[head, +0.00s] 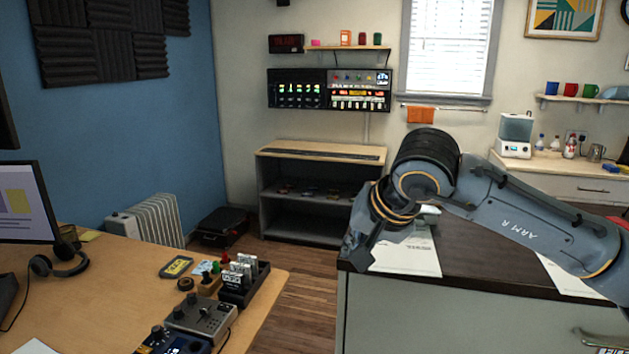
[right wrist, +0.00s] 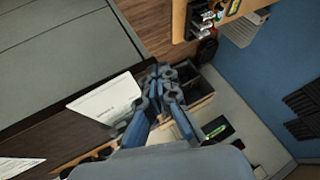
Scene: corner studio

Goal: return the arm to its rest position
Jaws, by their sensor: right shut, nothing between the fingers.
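My right arm (head: 520,212), marked "ARM R", comes in from the right in the head view and is bent above the dark counter top. My right gripper (head: 358,248) hangs down at the counter's left end, partly hidden by the wrist. In the right wrist view my right gripper (right wrist: 162,75) has its fingers together with nothing between them. My left gripper is in neither view.
The dark counter (head: 480,245) carries white papers (head: 408,258) close to the gripper. A wooden desk (head: 90,290) with small devices stands at the left. A low shelf unit (head: 310,195) stands behind. Wooden floor (head: 295,310) lies clear between desk and counter.

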